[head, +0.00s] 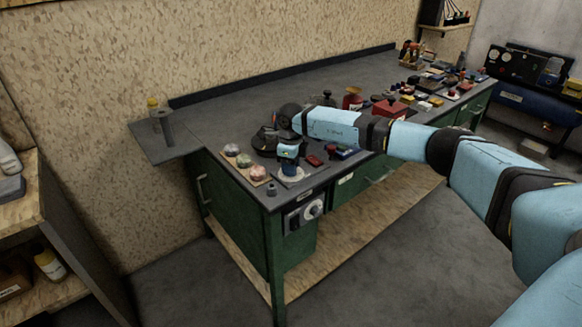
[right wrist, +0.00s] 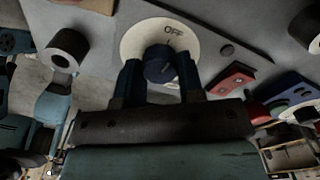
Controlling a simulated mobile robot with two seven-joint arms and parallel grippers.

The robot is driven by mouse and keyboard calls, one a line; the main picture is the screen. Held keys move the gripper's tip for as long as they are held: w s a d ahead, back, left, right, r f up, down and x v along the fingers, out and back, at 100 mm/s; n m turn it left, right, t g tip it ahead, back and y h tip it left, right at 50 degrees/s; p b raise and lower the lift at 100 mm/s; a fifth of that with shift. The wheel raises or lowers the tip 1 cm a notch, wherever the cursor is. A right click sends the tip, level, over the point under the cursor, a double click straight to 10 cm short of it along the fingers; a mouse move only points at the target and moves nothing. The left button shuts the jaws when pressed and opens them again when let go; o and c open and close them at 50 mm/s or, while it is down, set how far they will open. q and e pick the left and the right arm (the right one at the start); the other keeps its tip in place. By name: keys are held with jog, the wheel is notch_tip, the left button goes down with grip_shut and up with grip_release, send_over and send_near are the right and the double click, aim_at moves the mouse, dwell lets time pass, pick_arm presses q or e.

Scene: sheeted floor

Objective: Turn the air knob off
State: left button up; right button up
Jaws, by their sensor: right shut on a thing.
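The air knob (right wrist: 158,66) is a dark blue round knob in the middle of a white disc (right wrist: 136,40) lettered "OFF". My right gripper (right wrist: 160,78) comes down over it in the right wrist view, one finger on each side, shut on the knob. In the head view my right gripper (head: 289,160) is at the near left end of the workbench, above the white disc (head: 291,175). The knob's pointer direction is hard to tell, and the gripper mostly hides the knob in the head view. My left gripper is not in view.
The dark-topped green workbench (head: 240,90) carries several coloured lumps (head: 257,172) left of the gripper. A red block (right wrist: 232,82) and a blue block (right wrist: 290,90) lie close to the disc's right. A red box (head: 390,110) stands farther along. The bench's rear left top is clear.

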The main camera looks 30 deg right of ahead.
jog(key=shift+n, duration=0.7)
jog(key=o, duration=0.9)
jog(key=shift+r, duration=0.55)
notch_tip(320, 180, up, 13)
jog(key=shift+f, duration=0.1)
